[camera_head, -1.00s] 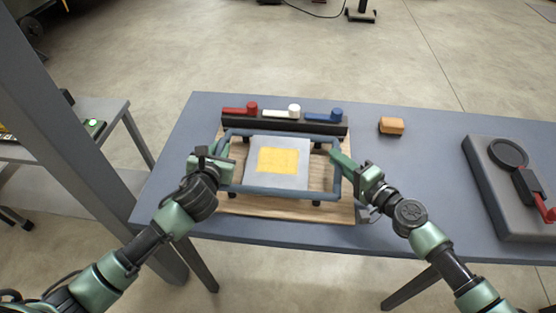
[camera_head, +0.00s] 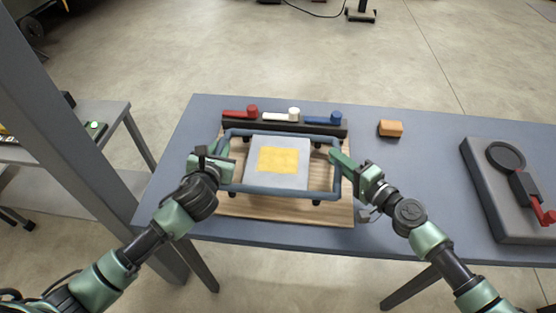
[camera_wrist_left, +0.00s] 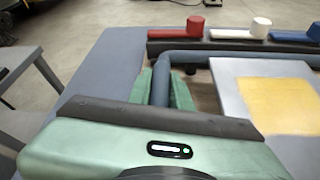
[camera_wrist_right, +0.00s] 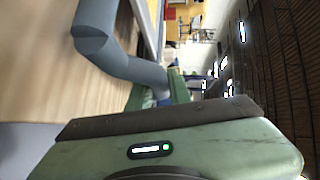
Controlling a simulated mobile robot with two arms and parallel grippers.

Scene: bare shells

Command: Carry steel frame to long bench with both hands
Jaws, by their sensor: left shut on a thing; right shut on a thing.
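The steel frame (camera_head: 275,193) is a blue-grey tubular rectangle with a grey plate and a yellow patch inside its outline. It is over a wooden board on the blue-grey long bench (camera_head: 420,200). My left gripper (camera_head: 222,155) is shut on the frame's left bar, which also shows between its fingers in the left wrist view (camera_wrist_left: 165,85). My right gripper (camera_head: 338,158) is shut on the right bar, also seen in the right wrist view (camera_wrist_right: 160,90). Whether the frame's feet touch the board is hard to tell.
A dark rack (camera_head: 285,125) with red, white and blue handles stands behind the frame. An orange block (camera_head: 391,128) and a grey device with a red handle (camera_head: 510,190) are to the right. A grey post (camera_head: 85,130) and side table (camera_head: 95,140) are at left.

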